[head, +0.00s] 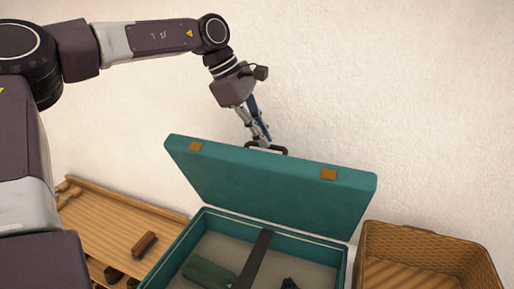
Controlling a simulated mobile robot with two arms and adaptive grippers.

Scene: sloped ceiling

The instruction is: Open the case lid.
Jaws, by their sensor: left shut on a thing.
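The teal case (206,219) stands open at the bottom of the head view. Its lid (265,188) is tilted up at the back, with two tan latches and a dark handle (281,150) on its upper edge. My left gripper (266,141) reaches down from above and is shut on the handle at its left part. Inside the case lie a green item (208,270), a long dark strip (254,258) and a small dark thing (289,284). The case's front is cut off by the frame. My right gripper is not in view.
A wooden tray or board (105,220) with a brown block (144,243) on it lies left of the case. A woven basket (425,245) stands close on the right. A plain pale wall (400,80) rises behind the lid.

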